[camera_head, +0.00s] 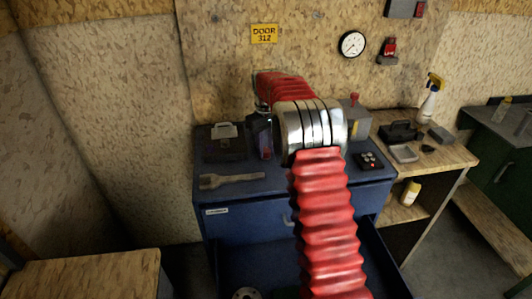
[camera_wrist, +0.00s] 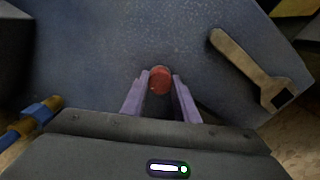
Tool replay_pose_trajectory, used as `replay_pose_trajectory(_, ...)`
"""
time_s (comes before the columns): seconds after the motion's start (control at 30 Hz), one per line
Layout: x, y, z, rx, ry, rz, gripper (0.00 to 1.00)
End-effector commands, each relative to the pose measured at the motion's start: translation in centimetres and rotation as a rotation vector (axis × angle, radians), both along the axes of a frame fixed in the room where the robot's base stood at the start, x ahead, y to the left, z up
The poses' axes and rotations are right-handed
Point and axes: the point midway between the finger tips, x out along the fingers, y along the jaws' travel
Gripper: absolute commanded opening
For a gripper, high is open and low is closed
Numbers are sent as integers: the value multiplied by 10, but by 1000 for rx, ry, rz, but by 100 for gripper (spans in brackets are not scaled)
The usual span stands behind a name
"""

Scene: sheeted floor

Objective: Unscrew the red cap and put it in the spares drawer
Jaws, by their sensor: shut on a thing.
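The round red cap (camera_wrist: 160,79) shows in the wrist view between the tips of my gripper (camera_wrist: 159,86), whose two pale purple fingers are shut on it. The view is from above, and I cannot tell whether the cap is still on a fitting or free. In the head view my gripper (camera_head: 262,136) is over the blue cabinet top, partly behind my arm, and the cap is hidden. An open blue drawer (camera_head: 388,262) shows below the cabinet top; its label is not readable, and my arm covers part of it.
A wrench (camera_head: 232,180) lies on the cabinet top; the wrist view shows it at right (camera_wrist: 250,68). A dark case (camera_head: 224,143), a grey box (camera_head: 356,122) with a red knob and a small black panel (camera_head: 370,162) stand nearby. A wooden bench (camera_head: 440,156) is at right.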

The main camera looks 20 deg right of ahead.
Motion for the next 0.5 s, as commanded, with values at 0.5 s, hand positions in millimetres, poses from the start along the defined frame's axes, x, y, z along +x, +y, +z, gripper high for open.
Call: replay_pose_trajectory(0.5, 0, 0, 0, 1, 0, 407, 0)
